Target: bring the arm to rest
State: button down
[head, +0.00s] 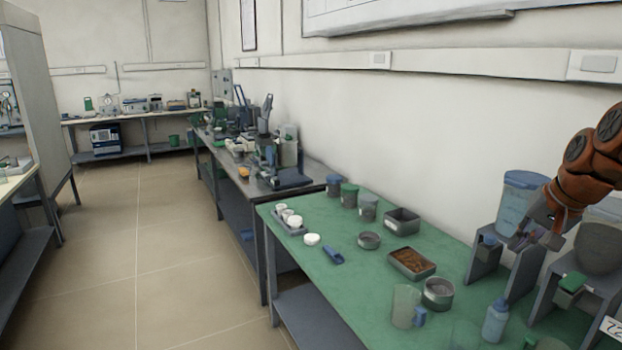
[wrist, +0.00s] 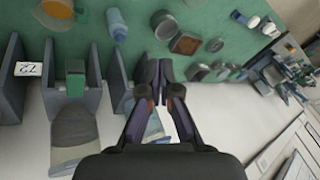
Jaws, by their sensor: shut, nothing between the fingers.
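My orange arm reaches in from the right edge of the head view. My gripper (head: 529,238) hangs at its end, in front of a blue-lidded clear container (head: 520,195) by the wall. In the wrist view my gripper (wrist: 153,72) has its dark fingertips together with nothing between them. It is above the back part of the green bench top (head: 330,255), apart from the things on it. I cannot tell its exact height.
Grey stands (head: 485,262) with containers fill the bench's right end. A brown-filled tray (head: 411,263), a round tin (head: 438,293), a blue bottle (head: 496,320) and a clear beaker (head: 405,305) stand nearby. The wall (head: 420,130) is close behind. The floor (head: 160,240) at left is free.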

jog(key=s+a+f+n+g, duration=0.2)
jog(key=s+a+f, duration=0.25)
jog(key=a, duration=0.45)
jog(key=s+a+f+n+g, duration=0.1)
jog(key=s+a+f+n, duration=0.15)
jog(key=s+a, duration=0.5)
jog(key=s+a+f+g, duration=0.1)
jog(key=s+a+f, duration=0.1)
jog(key=s, duration=0.4)
jog(key=s+a+f+n+g, duration=0.1)
jog(key=s+a+f, duration=0.1)
jog(key=s+f, duration=0.3)
jog(key=s+a+f+n+g+h+p, duration=0.1)
jog(key=s+f, duration=0.3)
jog(key=s, duration=0.4)
jog(key=shift+a+f+g, duration=0.2)
jog(key=shift+a+g, duration=0.3)
jog(key=shift+a, duration=0.4)
jog(key=shift+d, duration=0.2)
